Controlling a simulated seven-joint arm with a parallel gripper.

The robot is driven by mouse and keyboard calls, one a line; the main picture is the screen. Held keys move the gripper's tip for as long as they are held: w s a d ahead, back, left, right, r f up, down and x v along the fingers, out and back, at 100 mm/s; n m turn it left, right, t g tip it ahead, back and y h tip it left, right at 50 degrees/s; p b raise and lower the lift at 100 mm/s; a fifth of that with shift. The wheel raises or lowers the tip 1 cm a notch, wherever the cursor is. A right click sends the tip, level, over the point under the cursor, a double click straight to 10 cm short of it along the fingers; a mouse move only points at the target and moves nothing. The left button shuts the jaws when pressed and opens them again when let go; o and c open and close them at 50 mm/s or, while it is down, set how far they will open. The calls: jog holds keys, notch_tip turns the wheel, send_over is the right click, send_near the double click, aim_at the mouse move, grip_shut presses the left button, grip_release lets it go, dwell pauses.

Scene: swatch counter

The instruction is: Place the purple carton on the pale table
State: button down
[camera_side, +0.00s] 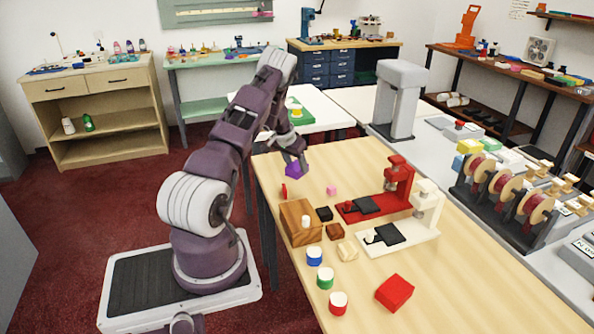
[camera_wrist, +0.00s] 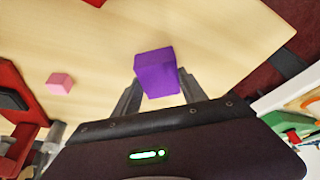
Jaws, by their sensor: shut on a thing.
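The purple carton (camera_side: 293,171) is a small block held in the air at the end of my arm. My gripper (camera_side: 292,161) is shut on it and points down over the far left part of the light wood table (camera_side: 450,275). In the wrist view the carton (camera_wrist: 157,72) sits between the two fingers of my gripper (camera_wrist: 160,88), with the wood tabletop behind it. A white-topped table (camera_side: 322,112) stands behind the wood table. I cannot tell for certain which of these is the pale table.
Near the carton are a small pink cube (camera_side: 331,190) and a red piece (camera_side: 284,190). A wooden block (camera_side: 299,222), a red press (camera_side: 398,180), a white press (camera_side: 427,205), several round pots and a red box (camera_side: 394,293) stand nearer. The wood table's right front is clear.

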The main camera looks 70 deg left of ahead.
aim_at(296, 166)
notch_tip(296, 166, up, 10)
jog(key=w+d+r+m, duration=0.1)
jog(key=w+d+r, duration=0.1)
jog(key=w+d, duration=0.35)
jog(key=w+d+r+m+h, duration=0.1)
jog(key=w+d, duration=0.1)
jog(key=d, duration=0.7)
jog(key=w+d+r+m, duration=0.1)
jog(key=w+d+r, duration=0.15)
jog(key=d, duration=0.45)
jog(key=s+d+r+m, duration=0.1)
jog(key=s+d+m, duration=0.1)
jog(key=d, duration=1)
jog(key=s+d+r+m+h, duration=0.1)
jog(key=d+r, duration=0.1)
jog(key=d, duration=1.1)
jog(key=shift+s+d+m+t+h, duration=0.25)
jog(key=shift+s+m+t+h, duration=0.05)
jog(key=shift+s+m+t, duration=0.1)
